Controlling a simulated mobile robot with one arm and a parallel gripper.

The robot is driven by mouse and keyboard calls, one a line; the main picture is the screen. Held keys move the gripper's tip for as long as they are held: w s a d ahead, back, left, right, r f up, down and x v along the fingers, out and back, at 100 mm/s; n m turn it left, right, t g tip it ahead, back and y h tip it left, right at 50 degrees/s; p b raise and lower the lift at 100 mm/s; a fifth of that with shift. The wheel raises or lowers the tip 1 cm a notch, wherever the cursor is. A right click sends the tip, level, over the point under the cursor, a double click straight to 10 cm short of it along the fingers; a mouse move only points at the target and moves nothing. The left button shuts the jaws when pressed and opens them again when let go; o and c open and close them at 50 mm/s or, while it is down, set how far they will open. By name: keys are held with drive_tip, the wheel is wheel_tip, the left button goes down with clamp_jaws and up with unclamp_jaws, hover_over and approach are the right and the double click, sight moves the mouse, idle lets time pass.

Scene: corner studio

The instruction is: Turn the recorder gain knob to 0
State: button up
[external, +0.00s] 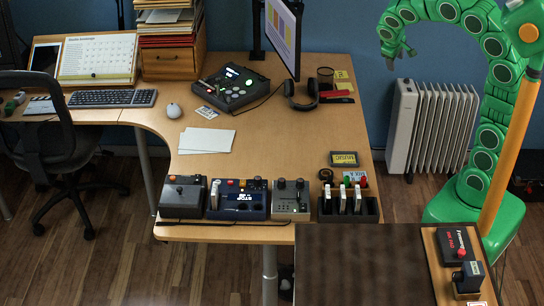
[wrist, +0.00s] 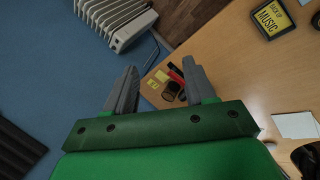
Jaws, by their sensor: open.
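A row of small devices stands along the front edge of the desk: a dark box with an orange knob (external: 182,194), a blue unit with a lit display (external: 238,200) and a grey unit with knobs (external: 290,200). A black device with a lit screen and round buttons (external: 232,86) stands farther back. I cannot tell which is the recorder; no gain knob or its setting is readable. My gripper (external: 402,50) is raised at the upper right, well away from these devices. In the wrist view my gripper (wrist: 160,76) is open, with nothing between its fingers.
A monitor (external: 283,35), headphones (external: 301,92) and white papers (external: 206,140) are on the desk (external: 270,135). A black rack (external: 326,214) with white-fronted items stands at the front right corner. A white radiator (external: 432,125) stands by the wall. The desk's middle is clear.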

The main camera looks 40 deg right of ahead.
drive_tip(key=w+a+f+m+y, duration=0.1)
drive_tip(key=w+a+f, duration=0.4)
drive_tip(key=w+a, duration=0.55)
drive_tip(key=w+a+f, duration=0.5)
drive_tip(key=w+a, duration=0.4)
drive_tip(key=a, duration=0.2)
drive_tip(key=n+g+y, duration=0.2)
drive_tip(key=y, duration=0.2)
hover_over(258, 178)
wheel_tip(258, 178, down, 16)
drive_tip(key=shift+a+r, duration=0.1)
drive_tip(key=shift+f, duration=3.95)
clamp_jaws()
